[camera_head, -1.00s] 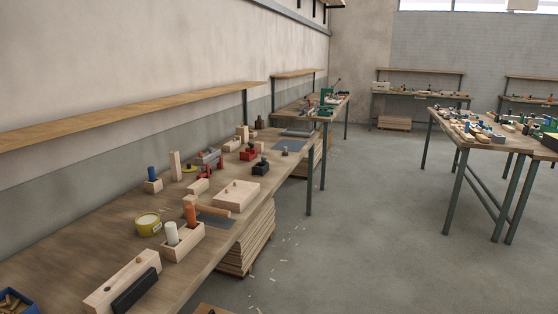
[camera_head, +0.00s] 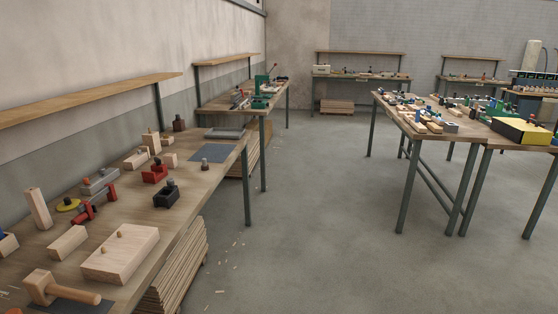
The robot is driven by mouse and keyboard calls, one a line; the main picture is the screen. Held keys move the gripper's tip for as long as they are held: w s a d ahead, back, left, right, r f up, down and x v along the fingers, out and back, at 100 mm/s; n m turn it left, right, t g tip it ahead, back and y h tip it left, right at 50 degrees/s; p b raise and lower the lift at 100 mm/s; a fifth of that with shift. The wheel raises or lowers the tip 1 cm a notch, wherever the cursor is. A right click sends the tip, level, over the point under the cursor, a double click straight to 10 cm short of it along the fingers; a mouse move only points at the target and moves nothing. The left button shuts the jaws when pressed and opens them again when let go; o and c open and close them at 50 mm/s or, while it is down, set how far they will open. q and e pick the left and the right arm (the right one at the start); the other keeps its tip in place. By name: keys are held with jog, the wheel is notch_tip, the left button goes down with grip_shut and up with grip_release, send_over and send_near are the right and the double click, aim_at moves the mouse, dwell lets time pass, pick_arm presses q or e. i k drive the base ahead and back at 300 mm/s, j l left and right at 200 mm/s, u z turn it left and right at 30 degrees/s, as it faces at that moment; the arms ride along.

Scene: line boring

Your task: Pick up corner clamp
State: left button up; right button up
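I cannot tell for sure which item is the corner clamp; several clamp-like tools lie on the near left bench. A small red tool with a dark top (camera_head: 155,172) sits on the bench's middle part. A black block-like tool with a grey knob (camera_head: 166,195) stands just in front of it. A red bar tool (camera_head: 95,204) lies further left, beside a grey metal tool (camera_head: 100,181). Neither of my grippers is in view.
The left bench (camera_head: 200,179) also holds a wooden mallet (camera_head: 60,289), a pegged wood block (camera_head: 120,252) and a dark mat (camera_head: 213,152). Another bench (camera_head: 440,136) stands at right, crowded with tools. The floor (camera_head: 310,220) between them is open.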

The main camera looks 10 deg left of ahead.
aim_at(158, 173)
jog(key=i+u, duration=0.15)
jog(key=i, duration=0.5)
jog(key=i+l+u, duration=0.1)
jog(key=i, duration=0.6)
jog(key=i+u, duration=0.3)
jog(key=u, duration=0.15)
jog(key=i+l+u, duration=0.2)
jog(key=u, duration=0.25)
jog(key=i+l+u, duration=0.3)
jog(key=u, duration=0.2)
jog(key=i+l+u, duration=0.25)
jog(key=u, duration=0.2)
jog(key=i+l+u, duration=0.25)
jog(key=u, duration=0.2)
jog(key=i+l+u, duration=0.15)
jog(key=l+u, duration=0.3)
jog(key=i+l+u, duration=0.1)
jog(key=l+u, duration=0.35)
